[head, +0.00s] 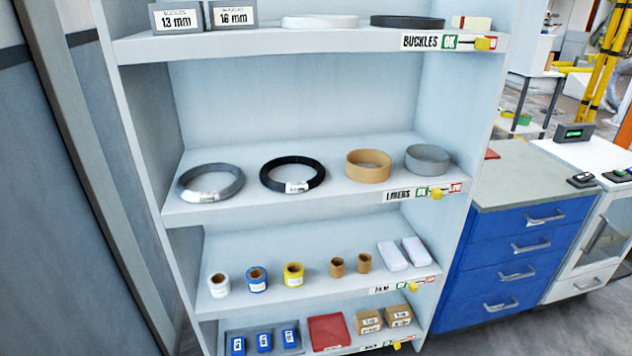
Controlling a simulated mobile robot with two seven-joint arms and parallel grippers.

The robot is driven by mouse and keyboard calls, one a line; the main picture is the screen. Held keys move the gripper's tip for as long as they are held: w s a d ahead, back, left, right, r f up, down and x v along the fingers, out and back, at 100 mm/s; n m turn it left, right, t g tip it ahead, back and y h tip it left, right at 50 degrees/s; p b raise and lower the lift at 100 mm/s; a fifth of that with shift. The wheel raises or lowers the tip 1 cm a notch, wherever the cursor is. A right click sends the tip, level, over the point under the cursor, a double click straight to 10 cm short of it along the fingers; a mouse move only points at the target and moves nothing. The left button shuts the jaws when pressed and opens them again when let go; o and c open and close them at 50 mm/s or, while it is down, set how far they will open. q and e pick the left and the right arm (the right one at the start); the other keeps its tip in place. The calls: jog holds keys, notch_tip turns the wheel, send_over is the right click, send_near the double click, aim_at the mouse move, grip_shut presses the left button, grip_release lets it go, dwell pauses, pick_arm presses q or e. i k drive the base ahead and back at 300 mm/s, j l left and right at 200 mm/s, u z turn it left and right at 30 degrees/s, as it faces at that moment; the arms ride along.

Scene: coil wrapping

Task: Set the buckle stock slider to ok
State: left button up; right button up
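The buckle stock slider is a yellow knob (483,43) on the strip at the right end of the top shelf's front edge in the head view. Its strip reads BUCKLES (420,42), then a green OK patch (450,42), then a red patch at the right end. The yellow knob sits right of the green patch and covers much of the red one. Two grey buckle boxes (178,17) marked 13 mm and 16 mm stand at the left of the top shelf. Neither of my grippers shows in this view.
Lower shelves hold coils and rings (293,175), small rolls (256,280) and boxes (370,320). The liners strip has its own yellow knob (437,194), as does the film strip (413,287). A blue drawer cabinet (520,250) stands right of the shelf; a grey wall is left.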

aim_at(482, 43)
jog(key=i+l+z, duration=0.3)
jog(key=i+l, duration=1.2)
